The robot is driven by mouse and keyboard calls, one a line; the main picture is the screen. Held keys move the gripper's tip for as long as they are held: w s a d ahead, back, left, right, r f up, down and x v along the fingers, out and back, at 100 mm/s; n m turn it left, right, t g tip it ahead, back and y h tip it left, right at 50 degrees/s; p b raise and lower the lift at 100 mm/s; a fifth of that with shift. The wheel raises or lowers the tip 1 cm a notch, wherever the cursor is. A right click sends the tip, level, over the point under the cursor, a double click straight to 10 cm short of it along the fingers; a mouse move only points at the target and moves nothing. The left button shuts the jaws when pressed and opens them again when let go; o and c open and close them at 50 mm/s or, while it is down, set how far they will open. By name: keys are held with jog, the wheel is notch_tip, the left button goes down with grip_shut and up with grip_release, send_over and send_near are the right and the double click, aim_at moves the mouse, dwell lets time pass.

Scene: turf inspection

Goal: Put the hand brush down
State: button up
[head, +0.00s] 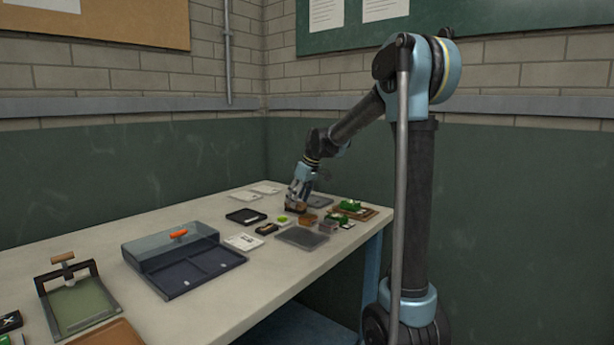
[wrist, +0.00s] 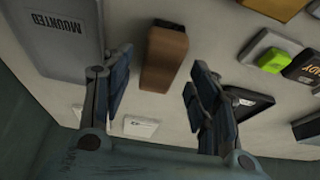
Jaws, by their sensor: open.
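The hand brush shows in the wrist view as a brown wooden block (wrist: 165,58) on the pale table top, between my gripper's fingers. In the head view its brown side (head: 293,208) shows just below my gripper (head: 296,203) at the far end of the table. In the wrist view my gripper (wrist: 160,80) is open, with one dark finger on each side of the brush and a gap visible to both.
A grey tray marked MOUNTED (wrist: 65,38) lies left of the brush in the wrist view. A lime-green item (wrist: 271,61) and a black tray (wrist: 248,102) lie to the right. In the head view, a lidded case (head: 200,283) stands nearer, with bare table (head: 110,240) around it.

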jog(key=v, duration=1.4)
jog(key=shift+s+r, duration=0.15)
jog(key=shift+s, duration=0.2)
